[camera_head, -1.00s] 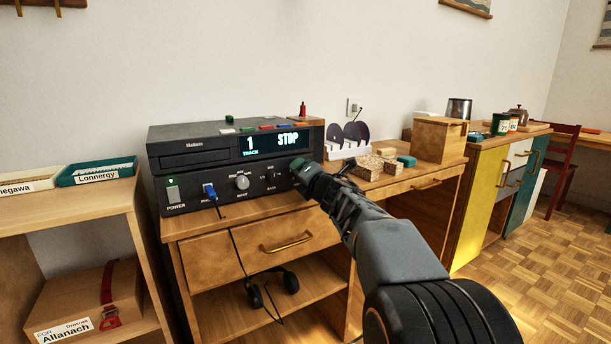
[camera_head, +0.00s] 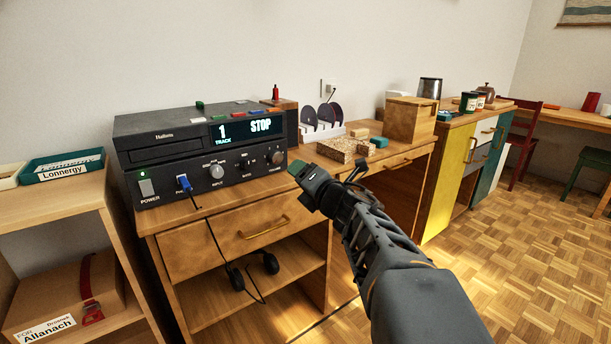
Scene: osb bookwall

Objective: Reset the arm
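My gripper (camera_head: 303,174) is at the end of my dark grey arm, which reaches in from the lower right. It is in front of the right end of the black CD player (camera_head: 200,150), just past the volume knob. A small gap seems to lie between the gripper and the player. The gripper's fingers are seen from behind, so I cannot tell whether they are open or shut. The player's display reads track 1 and STOP.
The player stands on a wooden desk (camera_head: 180,222) with a drawer. Discs in a white rack (camera_head: 322,122), cork blocks (camera_head: 343,149) and a wooden box (camera_head: 409,119) stand to the right. A shelf (camera_head: 60,218) is at left. Parquet floor is open at right.

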